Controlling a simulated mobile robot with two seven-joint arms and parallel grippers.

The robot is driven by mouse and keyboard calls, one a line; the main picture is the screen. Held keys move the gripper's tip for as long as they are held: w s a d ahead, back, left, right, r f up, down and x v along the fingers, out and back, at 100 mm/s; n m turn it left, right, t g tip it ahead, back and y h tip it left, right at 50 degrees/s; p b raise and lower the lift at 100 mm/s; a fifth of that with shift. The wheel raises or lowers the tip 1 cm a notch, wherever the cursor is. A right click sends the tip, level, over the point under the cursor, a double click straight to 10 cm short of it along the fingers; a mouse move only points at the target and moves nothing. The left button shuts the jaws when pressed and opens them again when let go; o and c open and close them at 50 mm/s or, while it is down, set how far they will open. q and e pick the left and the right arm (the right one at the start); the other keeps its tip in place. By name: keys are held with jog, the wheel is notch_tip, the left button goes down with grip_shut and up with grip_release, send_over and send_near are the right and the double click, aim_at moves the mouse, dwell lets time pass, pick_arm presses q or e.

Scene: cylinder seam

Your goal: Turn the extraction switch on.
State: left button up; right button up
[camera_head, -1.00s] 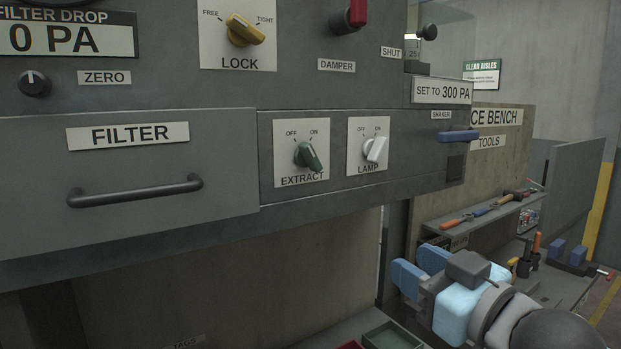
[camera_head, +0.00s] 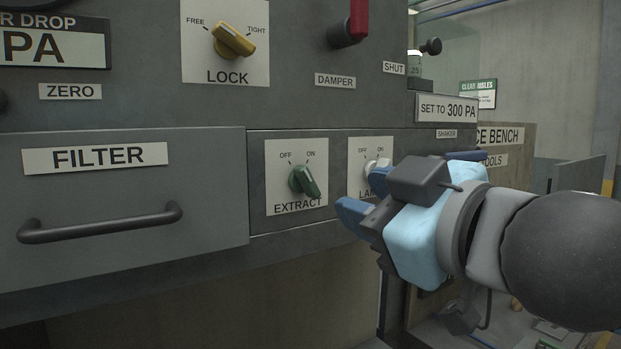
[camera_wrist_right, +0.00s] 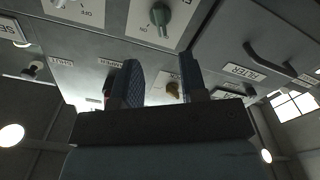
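The extraction switch is a green knob (camera_head: 304,181) on a white plate marked EXTRACT, with OFF at upper left and ON at upper right. Its grip slants from upper left, toward OFF, to lower right. It also shows at the top of the right wrist view (camera_wrist_right: 160,14). My right gripper (camera_head: 357,195) is open and empty, to the right of the knob and apart from it, in front of the lamp plate. Its two blue fingers also show in the right wrist view (camera_wrist_right: 160,78), with a gap between them. My left gripper is not in view.
Above are the yellow lock knob (camera_head: 232,40) and red damper lever (camera_head: 358,20). Below the panel is open space.

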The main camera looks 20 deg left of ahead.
aim_at(312, 184)
jog(key=p+x, duration=0.2)
jog(key=x, duration=0.7)
jog(key=shift+w+a, duration=0.25)
jog(key=shift+a, duration=0.1)
jog(key=shift+w+a, duration=0.35)
jog(key=shift+a, duration=0.1)
grip_shut()
